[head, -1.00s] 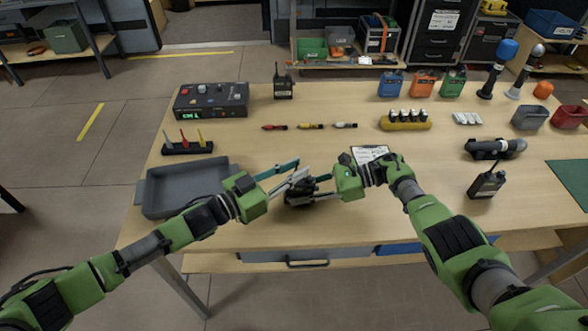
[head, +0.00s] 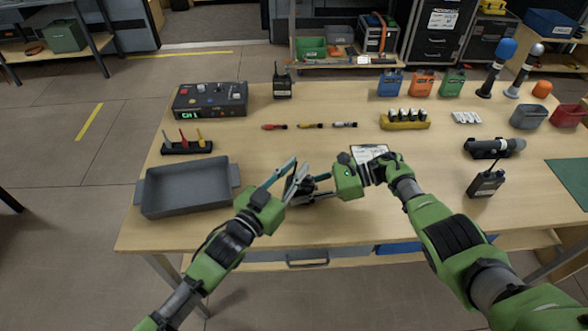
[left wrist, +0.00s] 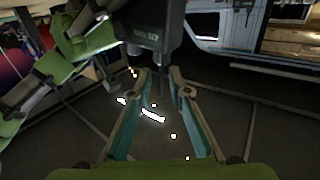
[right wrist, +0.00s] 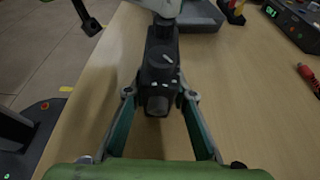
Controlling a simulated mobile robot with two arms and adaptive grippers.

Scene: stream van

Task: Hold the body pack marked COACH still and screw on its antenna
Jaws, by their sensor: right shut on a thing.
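The dark body pack (head: 306,186) is held low over the front of the table by my right gripper (head: 328,186). In the right wrist view the dark pack (right wrist: 160,62) sits between the two fingers. In the left wrist view the pack (left wrist: 156,28) hangs at the top with small pale lettering, too small to read surely.
A grey tray (head: 185,208) lies at left, with a black stand (head: 186,149) of coloured pieces behind it. A control box (head: 210,99) stands at back left. Dark radio-like units stand at the back (head: 283,88) and right (head: 487,183). The table's centre is mostly clear.

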